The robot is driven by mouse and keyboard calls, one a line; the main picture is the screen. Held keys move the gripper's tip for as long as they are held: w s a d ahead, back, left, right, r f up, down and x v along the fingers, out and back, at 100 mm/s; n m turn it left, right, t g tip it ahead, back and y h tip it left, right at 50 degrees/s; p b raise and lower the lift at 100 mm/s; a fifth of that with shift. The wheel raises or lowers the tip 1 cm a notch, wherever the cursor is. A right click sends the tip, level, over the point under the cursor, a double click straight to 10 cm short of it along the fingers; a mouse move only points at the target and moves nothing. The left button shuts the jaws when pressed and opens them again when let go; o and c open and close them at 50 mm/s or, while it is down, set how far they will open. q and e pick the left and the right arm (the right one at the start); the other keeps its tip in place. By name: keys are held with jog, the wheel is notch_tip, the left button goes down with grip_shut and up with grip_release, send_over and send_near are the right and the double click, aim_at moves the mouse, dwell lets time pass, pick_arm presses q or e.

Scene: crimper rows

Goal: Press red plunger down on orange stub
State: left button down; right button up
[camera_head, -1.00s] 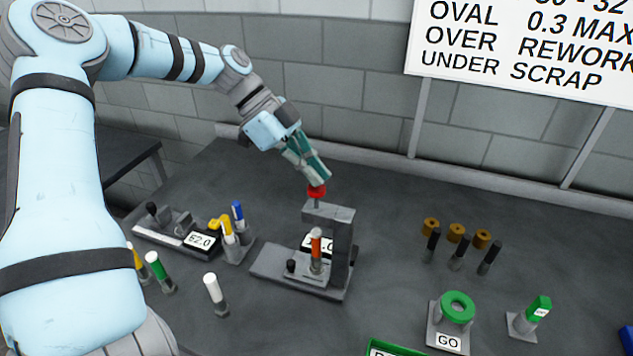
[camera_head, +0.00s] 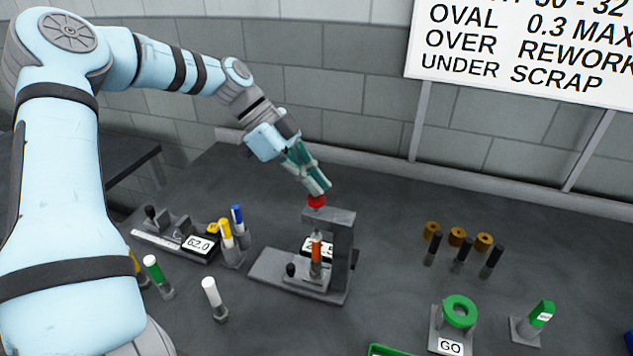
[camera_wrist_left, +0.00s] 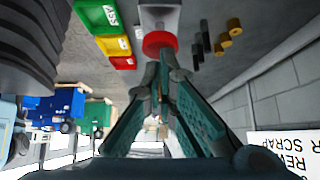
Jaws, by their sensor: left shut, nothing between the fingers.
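The red plunger (camera_head: 316,202) tops a grey press frame (camera_head: 341,240) in the head view. Little of its stem shows between knob and frame. The orange stub (camera_head: 316,258) stands upright in the press below the plunger, its top close under the frame's arm. My left gripper (camera_head: 325,190) is shut and empty, its fingertips at the top of the red knob and seemingly touching it. In the left wrist view the closed fingertips (camera_wrist_left: 164,52) meet the edge of the red knob (camera_wrist_left: 159,42). My right gripper is not in view.
A gauge reading 62.0 (camera_head: 199,245) and yellow and blue-topped stubs (camera_head: 226,236) stand left of the press. Green and white-topped stubs (camera_head: 212,295) stand in front. Brass rings (camera_head: 457,236), dark pins and a green GO ring (camera_head: 460,310) are at right.

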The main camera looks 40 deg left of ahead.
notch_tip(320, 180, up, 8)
jog(key=p, duration=0.8)
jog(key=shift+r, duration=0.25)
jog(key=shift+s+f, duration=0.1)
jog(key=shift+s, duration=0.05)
